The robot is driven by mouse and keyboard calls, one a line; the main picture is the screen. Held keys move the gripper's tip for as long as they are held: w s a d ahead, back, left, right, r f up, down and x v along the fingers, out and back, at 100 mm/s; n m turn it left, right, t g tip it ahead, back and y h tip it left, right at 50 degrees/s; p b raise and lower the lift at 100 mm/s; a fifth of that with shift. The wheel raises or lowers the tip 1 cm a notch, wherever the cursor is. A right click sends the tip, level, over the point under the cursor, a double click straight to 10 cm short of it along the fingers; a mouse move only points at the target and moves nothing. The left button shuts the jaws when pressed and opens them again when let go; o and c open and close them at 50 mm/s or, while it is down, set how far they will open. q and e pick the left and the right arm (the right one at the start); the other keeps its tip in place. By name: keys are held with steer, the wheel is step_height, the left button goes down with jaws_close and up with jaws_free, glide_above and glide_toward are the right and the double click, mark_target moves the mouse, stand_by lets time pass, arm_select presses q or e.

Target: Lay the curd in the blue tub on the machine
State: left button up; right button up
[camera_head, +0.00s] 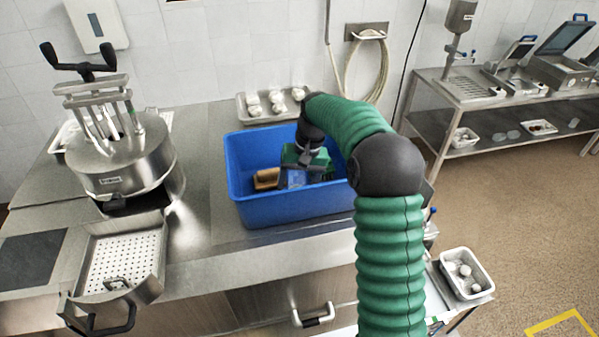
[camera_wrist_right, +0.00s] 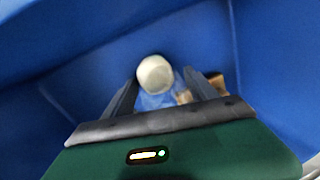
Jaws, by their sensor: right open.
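The blue tub (camera_head: 285,211) stands on the steel counter in the head view. In the right wrist view a rounded whitish lump (camera_wrist_right: 155,74), which looks like the curd, is inside the tub; I cannot pick it out in the head view. My right gripper (camera_head: 303,170) reaches down into the tub. In its wrist view the gripper (camera_wrist_right: 161,78) is open, with the lump between or just beyond the fingertips; contact cannot be told. The steel machine (camera_head: 125,168), with a black handle on top, stands at the left. My left gripper is not in view.
A tan block (camera_head: 266,178) and a bluish item (camera_head: 296,179) lie in the tub. Behind it a metal tray (camera_head: 242,108) holds several white lumps. A perforated steel tray (camera_head: 122,262) sits before the machine. Bare counter (camera_head: 205,190) lies between machine and tub.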

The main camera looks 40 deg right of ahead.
steer(key=v, duration=0.2)
steer(key=b+v, duration=0.1)
steer(key=v, duration=0.1)
steer(key=shift+w+d, duration=0.25)
steer(key=shift+w, duration=0.05)
steer(key=a+v, duration=0.1)
steer(key=v, duration=0.7)
steer(key=shift+s+d+b, duration=0.15)
steer(key=shift+b, duration=0.3)
steer(key=shift+d+r, duration=0.1)
steer(key=shift+d, duration=0.05)
